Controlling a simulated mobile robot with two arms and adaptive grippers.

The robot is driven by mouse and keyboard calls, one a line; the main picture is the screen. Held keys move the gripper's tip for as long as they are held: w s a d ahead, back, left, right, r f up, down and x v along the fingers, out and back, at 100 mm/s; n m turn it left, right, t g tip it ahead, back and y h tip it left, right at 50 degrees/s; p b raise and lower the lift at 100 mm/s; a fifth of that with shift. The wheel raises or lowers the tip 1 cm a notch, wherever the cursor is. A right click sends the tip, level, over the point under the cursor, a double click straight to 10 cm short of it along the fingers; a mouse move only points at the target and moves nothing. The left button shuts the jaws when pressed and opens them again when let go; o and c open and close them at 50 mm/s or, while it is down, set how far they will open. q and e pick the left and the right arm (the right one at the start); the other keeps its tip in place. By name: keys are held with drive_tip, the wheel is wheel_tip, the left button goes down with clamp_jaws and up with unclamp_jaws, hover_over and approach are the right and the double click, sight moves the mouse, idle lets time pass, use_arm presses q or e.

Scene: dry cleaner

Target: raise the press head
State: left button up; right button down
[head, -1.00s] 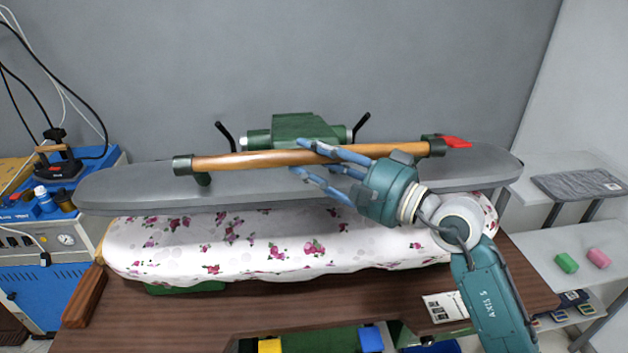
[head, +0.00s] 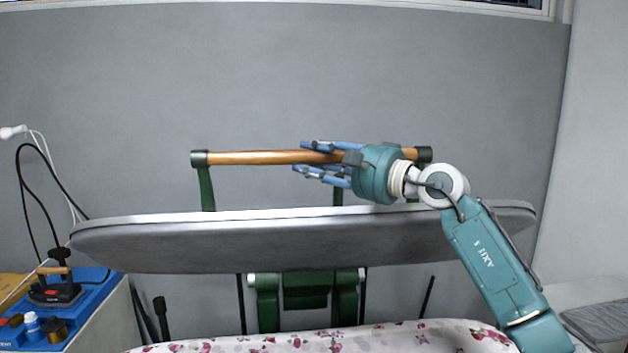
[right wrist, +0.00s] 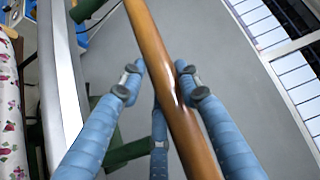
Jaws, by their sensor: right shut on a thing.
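The grey press head (head: 300,245) is tilted up well above the floral padded board (head: 400,336), with a wide gap between them. Its wooden handle bar (head: 250,157) runs across the top on green brackets. My right gripper (head: 318,160) has its blue fingers around the bar, right of its middle. In the right wrist view the bar (right wrist: 155,55) passes between the fingers (right wrist: 160,85). My left gripper is out of view.
A green hinge mount (head: 305,290) stands behind the board. At the left an iron (head: 55,290) and small bottles sit on a blue unit (head: 85,310) with hanging cables. A grey folded cloth (head: 600,318) lies at the right. The wall behind is bare.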

drive_tip(key=shift+w+r, duration=0.25)
drive_tip(key=shift+r, duration=0.4)
drive_tip(key=c, duration=1.2)
unclamp_jaws()
drive_tip(key=shift+s, duration=0.15)
drive_tip(key=shift+d+f, duration=0.1)
drive_tip(key=shift+f, duration=0.1)
drive_tip(key=v, duration=1.2)
